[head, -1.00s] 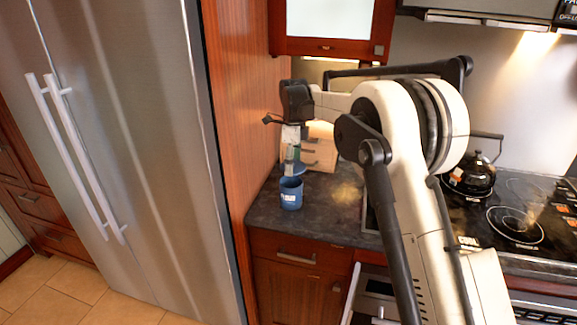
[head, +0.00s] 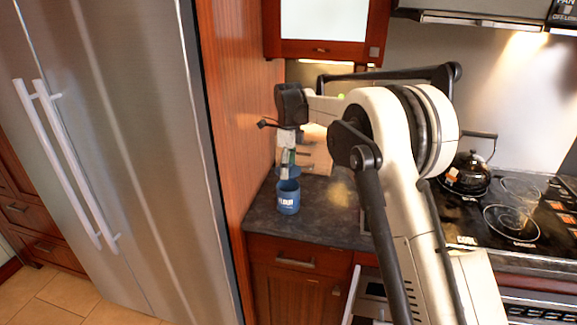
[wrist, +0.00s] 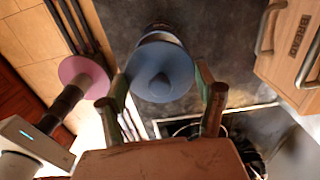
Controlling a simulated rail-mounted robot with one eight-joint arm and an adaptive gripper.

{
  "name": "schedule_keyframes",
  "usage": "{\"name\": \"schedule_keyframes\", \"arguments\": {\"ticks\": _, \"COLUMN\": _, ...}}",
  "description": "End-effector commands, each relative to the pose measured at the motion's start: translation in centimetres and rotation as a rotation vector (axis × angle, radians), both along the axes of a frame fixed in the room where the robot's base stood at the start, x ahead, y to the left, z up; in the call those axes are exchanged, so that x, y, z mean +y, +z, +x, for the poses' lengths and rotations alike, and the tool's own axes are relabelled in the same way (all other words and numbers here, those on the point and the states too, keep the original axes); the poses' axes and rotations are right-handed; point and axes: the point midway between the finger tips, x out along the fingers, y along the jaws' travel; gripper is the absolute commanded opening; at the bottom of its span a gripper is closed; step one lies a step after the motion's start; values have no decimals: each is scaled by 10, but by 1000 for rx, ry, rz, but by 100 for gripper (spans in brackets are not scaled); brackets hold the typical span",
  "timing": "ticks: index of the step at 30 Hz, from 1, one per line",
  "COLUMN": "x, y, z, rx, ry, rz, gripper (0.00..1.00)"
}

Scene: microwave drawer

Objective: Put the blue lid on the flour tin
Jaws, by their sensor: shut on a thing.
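The blue lid (wrist: 162,72), round with a centre knob, is held between the two green-padded fingertips of my gripper (wrist: 163,90) in the wrist view. In the head view my gripper (head: 288,170) points down just above the blue flour tin (head: 288,198), with a bit of the lid (head: 279,171) showing beside the fingers. The tin stands upright on the dark counter, its white lettering facing the head camera. In the wrist view the tin (wrist: 158,30) shows only past the lid's upper edge; the lid hides the rest. I cannot tell whether lid and tin touch.
A wooden bread bin (wrist: 292,50) stands close by on the counter (head: 325,215), behind the tin in the head view. The tall fridge (head: 110,150) and wooden side panel (head: 240,100) bound the left. A kettle (head: 468,172) sits on the stove at right.

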Motion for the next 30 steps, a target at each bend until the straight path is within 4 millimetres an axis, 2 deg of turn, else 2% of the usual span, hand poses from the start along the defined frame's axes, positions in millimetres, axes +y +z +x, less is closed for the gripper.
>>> {"name": "schedule_keyframes", "arguments": {"ticks": 6, "x": 0, "y": -21, "z": 0, "rx": 0, "ry": 0, "rz": 0, "gripper": 40}}
{"name": "schedule_keyframes", "arguments": {"ticks": 15, "x": 0, "y": -43, "z": 0, "rx": 0, "ry": 0, "rz": 0, "gripper": 40}}
{"name": "schedule_keyframes", "arguments": {"ticks": 30, "x": 0, "y": -45, "z": 0, "rx": 0, "ry": 0, "rz": 0, "gripper": 40}}
